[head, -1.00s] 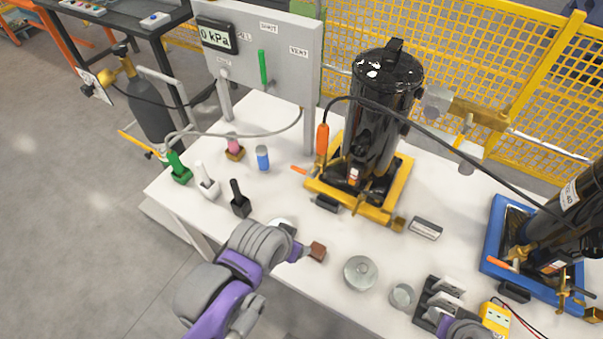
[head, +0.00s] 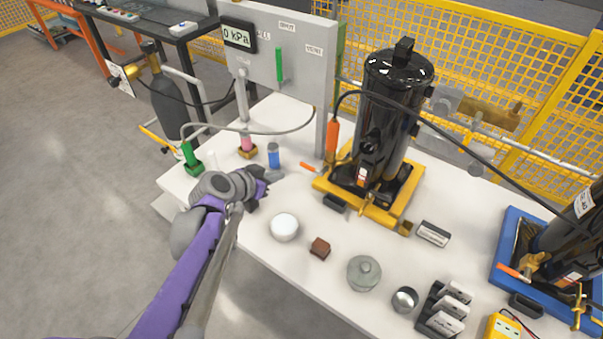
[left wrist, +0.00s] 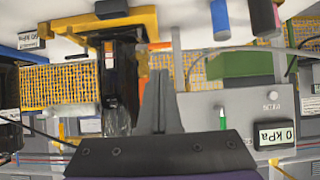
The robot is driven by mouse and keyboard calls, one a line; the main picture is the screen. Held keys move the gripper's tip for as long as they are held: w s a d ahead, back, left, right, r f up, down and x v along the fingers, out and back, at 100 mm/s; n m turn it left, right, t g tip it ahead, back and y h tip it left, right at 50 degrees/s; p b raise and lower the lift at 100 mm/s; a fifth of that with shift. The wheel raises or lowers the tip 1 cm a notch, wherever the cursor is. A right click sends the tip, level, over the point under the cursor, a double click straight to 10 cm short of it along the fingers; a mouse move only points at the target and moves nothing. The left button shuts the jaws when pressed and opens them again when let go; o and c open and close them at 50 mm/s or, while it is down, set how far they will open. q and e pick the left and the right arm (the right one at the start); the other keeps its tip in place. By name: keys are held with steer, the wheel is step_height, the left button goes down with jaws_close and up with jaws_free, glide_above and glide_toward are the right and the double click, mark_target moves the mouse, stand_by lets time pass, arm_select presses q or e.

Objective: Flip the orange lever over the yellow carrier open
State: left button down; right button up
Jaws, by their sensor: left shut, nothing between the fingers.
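The yellow carrier (head: 368,209) stands on the white table with a black cylinder (head: 394,95) upright in it. A small orange lever (head: 310,167) sticks out from the carrier's left side. In the left wrist view, which is upside down, the carrier (left wrist: 149,20) is at the upper left and the orange lever (left wrist: 160,46) shows just beyond my fingertips. My left gripper (head: 276,176) is shut and empty, a short way left of the lever; contact is not visible. My right gripper is not in view.
A grey gauge panel (head: 283,60) rises behind. A white round lid (head: 284,226) and brown block (head: 320,248) lie in front. A vertical orange grip (head: 332,140) stands near the lever.

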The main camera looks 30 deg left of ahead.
mark_target(307, 167)
arm_select(q)
steer(key=shift+w, duration=0.1)
steer(key=b+x, duration=0.1)
steer(key=x, duration=1.3)
steer(key=shift+d+b, duration=0.1)
steer(key=shift+b, duration=0.2)
steer(key=shift+a+f+n+h+b, duration=0.2)
steer(key=shift+f+n+h+b, duration=0.15)
steer(key=shift+n+h, duration=0.15)
steer(key=shift+d+f+n+h+b, duration=0.1)
steer(key=shift+f+n+h+b, duration=0.75)
steer(key=shift+f+h+b, duration=0.15)
steer(key=shift+d+f+n+h+b, duration=0.15)
steer(key=shift+f+n+h+b, duration=0.7)
steer(key=shift+f+h, duration=0.2)
steer(key=shift+r, duration=0.1)
